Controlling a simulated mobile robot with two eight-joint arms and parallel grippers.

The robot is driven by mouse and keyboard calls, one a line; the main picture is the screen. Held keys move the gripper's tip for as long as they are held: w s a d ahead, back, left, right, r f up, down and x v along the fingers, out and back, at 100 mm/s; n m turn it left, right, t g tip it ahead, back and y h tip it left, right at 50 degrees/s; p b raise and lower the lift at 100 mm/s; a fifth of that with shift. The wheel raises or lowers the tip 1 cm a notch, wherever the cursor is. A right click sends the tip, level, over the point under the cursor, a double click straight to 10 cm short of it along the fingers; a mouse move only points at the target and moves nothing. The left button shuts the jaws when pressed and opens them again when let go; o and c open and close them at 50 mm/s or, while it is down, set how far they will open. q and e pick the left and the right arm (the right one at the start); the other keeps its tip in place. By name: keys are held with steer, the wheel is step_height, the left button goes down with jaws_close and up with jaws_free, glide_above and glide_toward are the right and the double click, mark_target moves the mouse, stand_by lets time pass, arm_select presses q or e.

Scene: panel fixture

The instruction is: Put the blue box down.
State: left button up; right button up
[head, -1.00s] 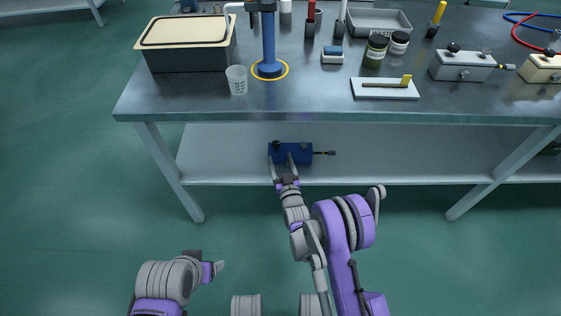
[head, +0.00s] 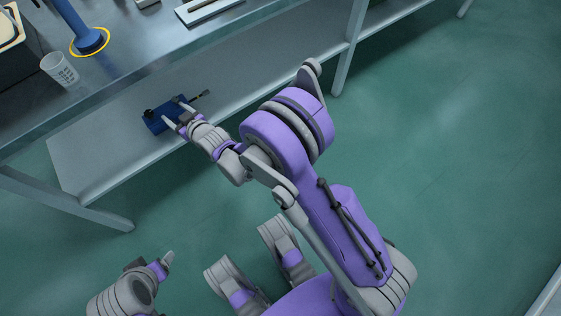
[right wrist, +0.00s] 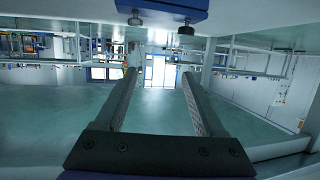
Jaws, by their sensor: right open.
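The blue box (head: 168,115) rests on the lower shelf (head: 95,160) of the bench, near its front edge. It has dark knobs and a thin black-and-yellow stem at its right end. My right gripper (head: 176,111) is at the box in the head view, its fingers overlapping it in the picture. In the right wrist view, the right gripper (right wrist: 159,74) has its fingers spread with nothing between them. The blue box (right wrist: 165,12) shows there at the top edge, partly cut off, outside the fingers. My left gripper (head: 165,262) is low at the left, away from the bench; its opening is unclear.
The bench top (head: 135,45) overhangs the shelf. On it stand a clear measuring cup (head: 60,68), a blue post (head: 80,28) in a yellow ring and a white tray (head: 205,8). Bench legs (head: 349,50) flank the shelf. The green floor (head: 450,130) at right is open.

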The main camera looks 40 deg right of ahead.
steer(key=s+d+r+g+h, duration=0.1)
steer(key=s+d+r+g, duration=0.2)
steer(key=s+d+r, duration=0.45)
steer(key=s+d+f+m+g+h, duration=0.1)
steer(key=s+d+g, duration=0.1)
steer(key=s, duration=1.3)
steer(key=s+d+m+g, duration=0.1)
steer(key=s+d+g, duration=0.2)
steer(key=s, duration=1.3)
steer(key=shift+f+g+h, duration=0.35)
steer(key=shift+g+h, duration=0.05)
steer(key=shift+g, duration=0.6)
